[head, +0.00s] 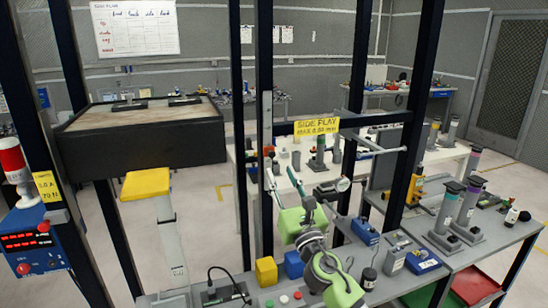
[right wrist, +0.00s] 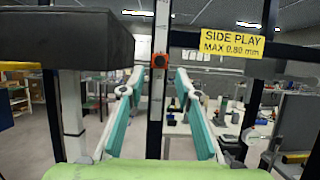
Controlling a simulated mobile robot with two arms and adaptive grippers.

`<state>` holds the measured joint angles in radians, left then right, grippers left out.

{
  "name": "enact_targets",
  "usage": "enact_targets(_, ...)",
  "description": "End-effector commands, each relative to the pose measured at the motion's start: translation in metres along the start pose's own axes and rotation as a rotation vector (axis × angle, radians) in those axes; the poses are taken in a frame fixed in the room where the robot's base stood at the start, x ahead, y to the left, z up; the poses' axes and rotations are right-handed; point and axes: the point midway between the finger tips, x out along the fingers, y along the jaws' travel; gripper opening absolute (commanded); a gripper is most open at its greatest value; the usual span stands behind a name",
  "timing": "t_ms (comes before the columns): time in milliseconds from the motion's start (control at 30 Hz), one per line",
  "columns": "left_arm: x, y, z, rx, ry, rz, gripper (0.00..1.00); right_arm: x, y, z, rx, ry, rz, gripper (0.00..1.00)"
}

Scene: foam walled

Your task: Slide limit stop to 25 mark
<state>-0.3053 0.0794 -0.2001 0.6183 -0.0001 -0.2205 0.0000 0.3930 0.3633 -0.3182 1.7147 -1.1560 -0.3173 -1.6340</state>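The limit stop (right wrist: 160,60) looks like a small dark block with an orange-red knob, on a pale upright scale strip (right wrist: 162,25) on a dark post. In the head view the strip (head: 267,108) shows small, with the red of the stop (head: 268,150) low on it. The scale's numbers are too small to read. My right gripper (head: 287,178) reaches up from the lower middle in the head view. In the right wrist view my right gripper (right wrist: 162,78) is open and empty, its teal fingers either side of the post in the picture, with the stop just above fingertip level. My left gripper is not in view.
Dark frame posts (head: 238,110) stand around my right arm. A yellow SIDE PLAY sign (head: 316,126) hangs right of the strip. A dark heavy block (head: 140,148) is at left. The front bench (head: 385,285) holds small boxes, a gauge and grey cylinders.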

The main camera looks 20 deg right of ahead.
Motion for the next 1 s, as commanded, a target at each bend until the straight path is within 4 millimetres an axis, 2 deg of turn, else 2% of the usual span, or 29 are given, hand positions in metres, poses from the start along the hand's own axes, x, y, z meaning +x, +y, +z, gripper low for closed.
enact_targets(100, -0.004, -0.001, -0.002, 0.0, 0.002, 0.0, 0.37, 0.024, 0.0, 0.002, 0.002, -0.002, -0.001, 0.31)
enact_targets(333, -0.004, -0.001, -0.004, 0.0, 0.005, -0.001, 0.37, 0.053, 0.0, 0.0, 0.002, 0.0, 0.0, 0.31)
enact_targets(500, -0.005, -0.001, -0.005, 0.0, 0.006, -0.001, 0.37, 0.062, 0.0, -0.001, 0.002, 0.001, 0.0, 0.31)
enact_targets(767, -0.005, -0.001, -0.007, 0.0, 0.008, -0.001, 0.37, 0.063, 0.0, -0.001, 0.002, 0.001, 0.001, 0.31)
enact_targets(800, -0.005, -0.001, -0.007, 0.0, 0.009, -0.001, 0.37, 0.063, 0.0, -0.001, 0.002, 0.001, 0.001, 0.28)
enact_targets(900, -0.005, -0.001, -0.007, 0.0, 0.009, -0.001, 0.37, 0.063, 0.0, -0.001, 0.002, 0.001, 0.001, 0.02)
enact_targets(1000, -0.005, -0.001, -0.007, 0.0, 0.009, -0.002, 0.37, 0.063, 0.0, -0.001, 0.002, 0.001, 0.001, 0.0)
